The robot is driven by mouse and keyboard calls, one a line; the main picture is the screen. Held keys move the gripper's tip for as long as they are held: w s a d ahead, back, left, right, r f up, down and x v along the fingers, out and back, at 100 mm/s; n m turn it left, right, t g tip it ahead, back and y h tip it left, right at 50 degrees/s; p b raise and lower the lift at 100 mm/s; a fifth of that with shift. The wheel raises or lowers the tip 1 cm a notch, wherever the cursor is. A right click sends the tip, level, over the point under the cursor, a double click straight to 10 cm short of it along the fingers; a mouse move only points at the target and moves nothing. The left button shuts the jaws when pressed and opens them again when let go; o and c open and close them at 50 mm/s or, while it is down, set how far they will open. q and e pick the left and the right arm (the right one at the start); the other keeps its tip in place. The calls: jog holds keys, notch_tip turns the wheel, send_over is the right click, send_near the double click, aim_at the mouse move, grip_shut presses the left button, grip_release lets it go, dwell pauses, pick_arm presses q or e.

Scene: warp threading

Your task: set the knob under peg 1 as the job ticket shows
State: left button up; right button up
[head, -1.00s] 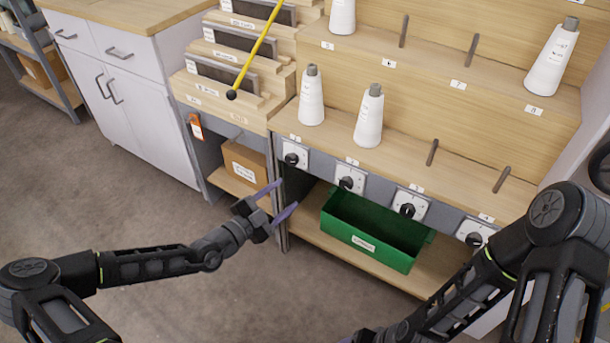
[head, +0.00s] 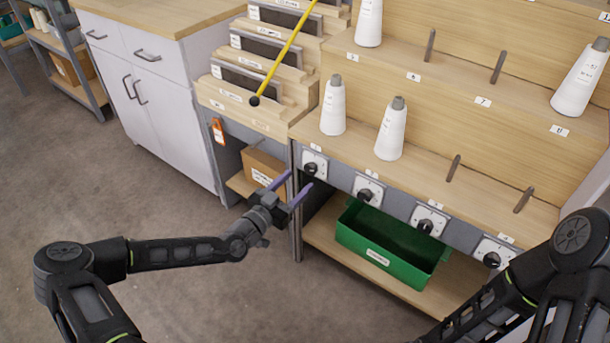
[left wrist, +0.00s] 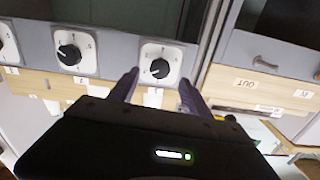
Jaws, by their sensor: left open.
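The knob under peg 1 (head: 311,168) is a black knob on a white plate at the left end of the grey rail. It also shows in the left wrist view (left wrist: 158,69), where the picture is upside down and the dial marks are too small to read. My left gripper (head: 295,186) is open and empty, just in front of and below this knob, apparently not touching it. Its two purple fingers (left wrist: 158,80) point toward the knob plate in the left wrist view. A small orange-and-white tag (head: 219,131) hangs by the cabinet; its print is unreadable. My right gripper is out of view.
More knobs (head: 365,193) follow to the right along the rail. White cones (head: 333,106) and bare pegs (head: 453,168) stand on the shelves above. A green bin (head: 385,240) sits on the low shelf. A yellow rod (head: 278,68) with a black ball end slants above the left racks.

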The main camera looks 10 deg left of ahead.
aim_at(309, 171)
pick_arm(q)
jog(key=shift+x, duration=2.3)
jog(key=shift+c, duration=0.3)
grip_shut()
